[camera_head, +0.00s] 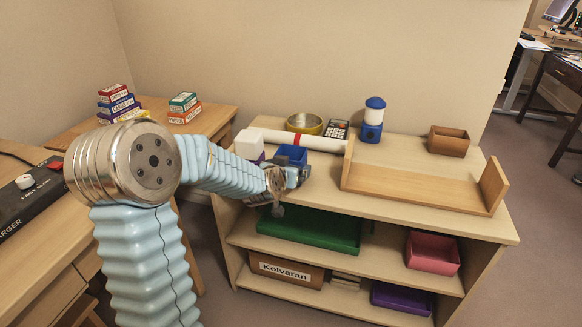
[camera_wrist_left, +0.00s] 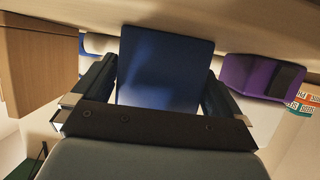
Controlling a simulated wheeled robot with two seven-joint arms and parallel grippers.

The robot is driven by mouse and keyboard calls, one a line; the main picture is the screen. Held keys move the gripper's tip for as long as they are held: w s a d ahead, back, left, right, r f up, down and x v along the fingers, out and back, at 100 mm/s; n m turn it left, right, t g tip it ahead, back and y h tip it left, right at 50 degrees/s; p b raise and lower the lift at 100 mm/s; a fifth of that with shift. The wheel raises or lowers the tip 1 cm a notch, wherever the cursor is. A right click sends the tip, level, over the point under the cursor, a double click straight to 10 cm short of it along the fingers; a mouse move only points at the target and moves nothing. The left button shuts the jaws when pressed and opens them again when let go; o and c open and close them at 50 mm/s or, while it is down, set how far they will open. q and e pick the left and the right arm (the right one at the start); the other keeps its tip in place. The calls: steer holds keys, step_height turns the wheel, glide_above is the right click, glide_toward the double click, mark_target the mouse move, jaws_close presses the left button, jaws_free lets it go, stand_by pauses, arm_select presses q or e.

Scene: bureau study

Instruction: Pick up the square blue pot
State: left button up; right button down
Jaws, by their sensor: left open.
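The square blue pot (camera_head: 292,152) stands on the top of the wooden shelf unit, near its left end. Its lower part is hidden by my left gripper (camera_head: 294,170) in the head view. In the left wrist view a flat blue face of the pot (camera_wrist_left: 166,62) fills the space between the fingers. My left gripper (camera_wrist_left: 160,72) is open, with one finger on each side of the pot. I cannot tell whether either finger touches it. My right gripper is not in view.
A wooden tray (camera_head: 420,190) with raised ends is to the right. A yellow bowl (camera_head: 304,123) and a blue-lidded jar (camera_head: 373,120) stand farther back.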

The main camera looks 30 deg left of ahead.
arm_select(q)
steer(key=shift+x, duration=1.1)
steer(key=shift+c, duration=0.2)
steer(key=shift+r, duration=0.1)
steer(key=c, duration=0.8)
